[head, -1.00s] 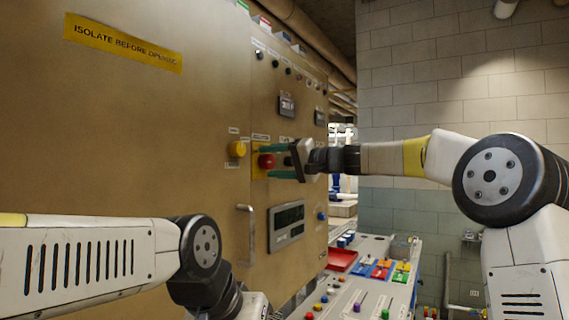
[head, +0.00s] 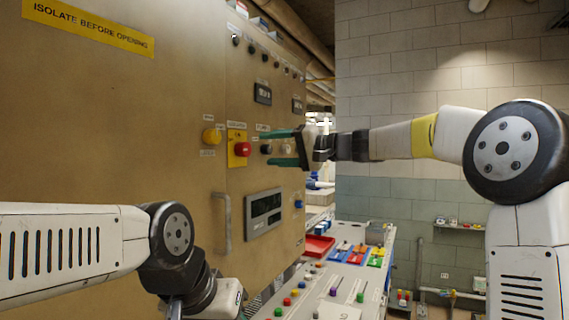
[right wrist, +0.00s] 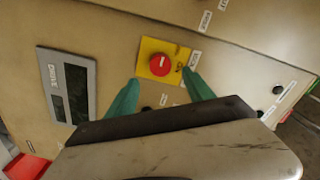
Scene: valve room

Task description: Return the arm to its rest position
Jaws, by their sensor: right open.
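My right gripper (head: 284,148) is open and empty, its two green fingers pointing left at the brown cabinet (head: 110,130). It is in front of the red knob (head: 242,149) on its yellow plate; a gap shows between fingertips and knob. In the right wrist view the red knob (right wrist: 159,65) lies beyond and between the green fingers (right wrist: 160,95). My left arm (head: 75,245) comes in at the lower left; its gripper fingers are not clearly seen at the bottom edge.
A console (head: 350,275) with buttons, levers and a red tray (head: 318,246) stands below right. A block wall (head: 400,80) is behind.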

